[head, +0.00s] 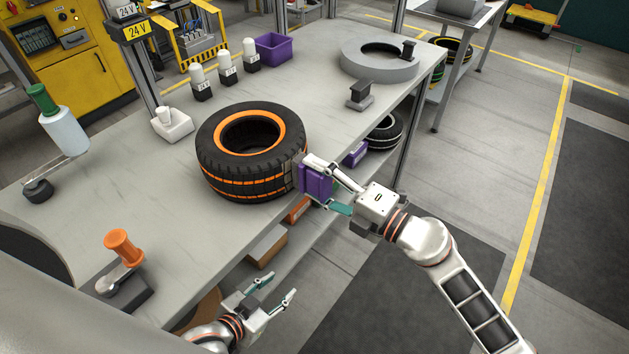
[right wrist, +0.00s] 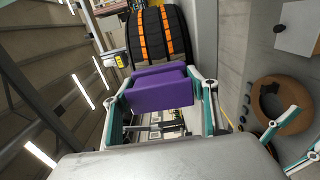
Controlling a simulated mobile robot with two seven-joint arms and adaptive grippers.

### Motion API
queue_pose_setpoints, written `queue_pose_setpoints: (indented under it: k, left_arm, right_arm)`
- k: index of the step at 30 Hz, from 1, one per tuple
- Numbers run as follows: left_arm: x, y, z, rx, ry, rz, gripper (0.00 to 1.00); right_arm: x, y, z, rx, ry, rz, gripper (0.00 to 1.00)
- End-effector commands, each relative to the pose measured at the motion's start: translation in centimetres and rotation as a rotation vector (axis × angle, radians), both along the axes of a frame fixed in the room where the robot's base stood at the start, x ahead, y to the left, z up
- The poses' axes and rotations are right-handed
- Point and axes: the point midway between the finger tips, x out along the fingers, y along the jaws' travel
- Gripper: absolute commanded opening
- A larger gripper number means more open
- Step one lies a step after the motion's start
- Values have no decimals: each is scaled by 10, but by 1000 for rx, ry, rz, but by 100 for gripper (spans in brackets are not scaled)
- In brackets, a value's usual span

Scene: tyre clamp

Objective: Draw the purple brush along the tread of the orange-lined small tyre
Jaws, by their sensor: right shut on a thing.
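The small tyre (head: 215,172), black with an orange ring and orange stripes on its tread, lies flat on the grey workbench. Its tread also shows at the top of the right wrist view (right wrist: 157,38). My right gripper (head: 327,190) is shut on the purple brush (head: 316,182), which is also in the right wrist view (right wrist: 160,88). The brush's dark face is at the right side of the tread; I cannot tell whether they touch. My left gripper (head: 276,296) is open and empty, low in front of the bench edge.
The workbench (head: 95,200) carries an orange-knobbed tool (head: 122,250), a green-capped bottle (head: 62,128), several white-topped pieces, a purple bin (head: 273,47) and a large grey ring (head: 380,66). A lower shelf holds boxes and another tyre (head: 384,135).

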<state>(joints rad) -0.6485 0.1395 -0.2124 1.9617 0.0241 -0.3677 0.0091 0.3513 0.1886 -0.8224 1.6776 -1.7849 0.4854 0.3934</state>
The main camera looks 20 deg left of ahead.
Motion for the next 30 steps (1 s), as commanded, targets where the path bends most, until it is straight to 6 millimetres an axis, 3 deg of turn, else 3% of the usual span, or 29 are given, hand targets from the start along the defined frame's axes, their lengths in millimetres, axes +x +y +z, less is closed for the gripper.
queue_pose_setpoints:
  k: [17, 30]
  left_arm:
    - [1, 0, 20, 0, -4, 0, 40]
    - [1, 0, 14, 0, -3, 0, 40]
  right_arm:
    - [-23, 10, 2, 3, 2, 4, 34]
    - [-10, 5, 0, 1, -1, 1, 34]
